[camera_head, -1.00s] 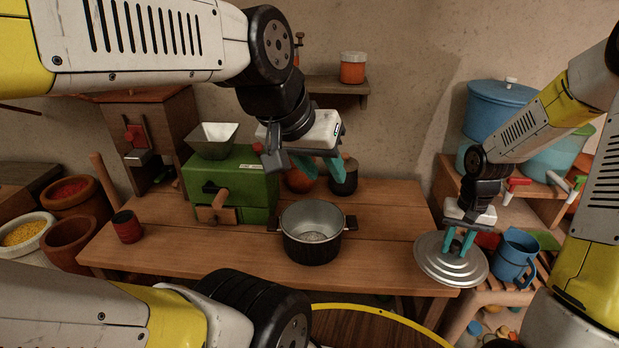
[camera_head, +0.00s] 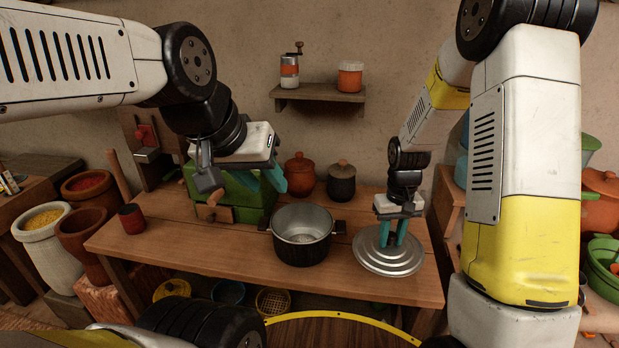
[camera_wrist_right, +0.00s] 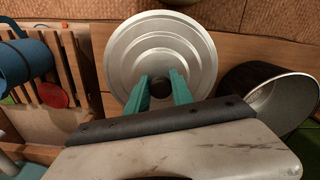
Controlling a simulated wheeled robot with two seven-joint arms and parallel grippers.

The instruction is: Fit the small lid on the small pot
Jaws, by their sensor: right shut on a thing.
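The small pot (camera_head: 290,250), black outside with a bare silver inside and two dark side handles, stands uncovered on the wooden table. It also shows at the right of the right wrist view (camera_wrist_right: 285,100). The small lid (camera_head: 380,265), a silver stepped disc, is right of the pot and apart from it. My right gripper (camera_head: 392,240) is shut on the lid's dark knob, seen between the teal fingers in the right wrist view (camera_wrist_right: 160,88). The lid looks about level, over the table's right end; its exact height is unclear. My left gripper (camera_head: 262,182) is open and empty, above and left of the pot.
A green box mill (camera_head: 235,195) stands behind the pot to the left. An orange jar (camera_head: 300,175) and a dark lidded jar (camera_head: 341,182) stand behind it. A red cup (camera_head: 131,222) is at the table's left. The table (camera_head: 190,250) is clear left of the pot.

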